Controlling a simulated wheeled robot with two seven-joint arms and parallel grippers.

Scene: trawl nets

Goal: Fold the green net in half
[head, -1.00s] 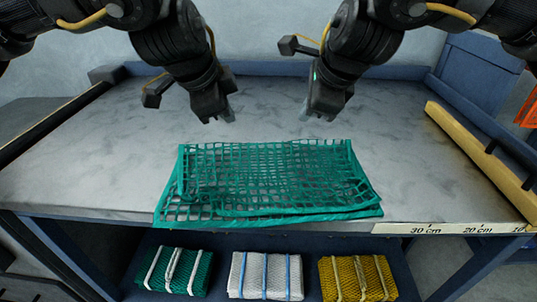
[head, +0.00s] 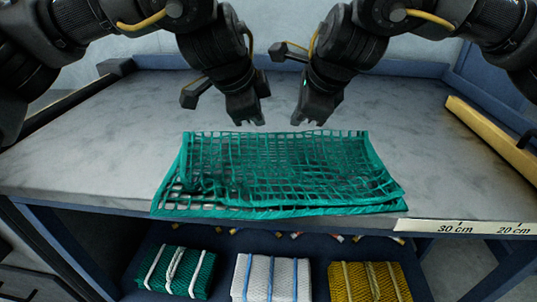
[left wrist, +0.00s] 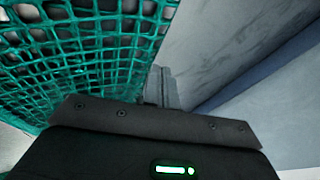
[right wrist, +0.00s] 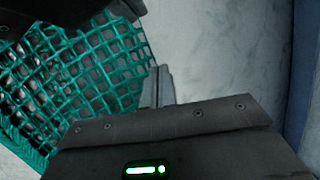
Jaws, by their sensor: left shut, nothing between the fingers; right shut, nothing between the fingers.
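The green net (head: 280,172) lies on the grey table near its front edge in the head view. It is doubled over, with the upper layer slightly short of the lower layer's front and left edges. The net also shows in the left wrist view (left wrist: 90,60) and in the right wrist view (right wrist: 95,75). My left gripper (head: 250,120) is shut and empty, just above the table behind the net's far edge. My right gripper (head: 308,122) is shut and empty beside it, also behind the far edge. Neither gripper visibly touches the net.
A yellow-tan ruler bar (head: 495,145) lies along the table's right side. A centimetre scale (head: 460,227) runs on the front edge. On the shelf below are tied green (head: 178,272), white (head: 268,277) and yellow (head: 368,282) net bundles. The table behind and left is clear.

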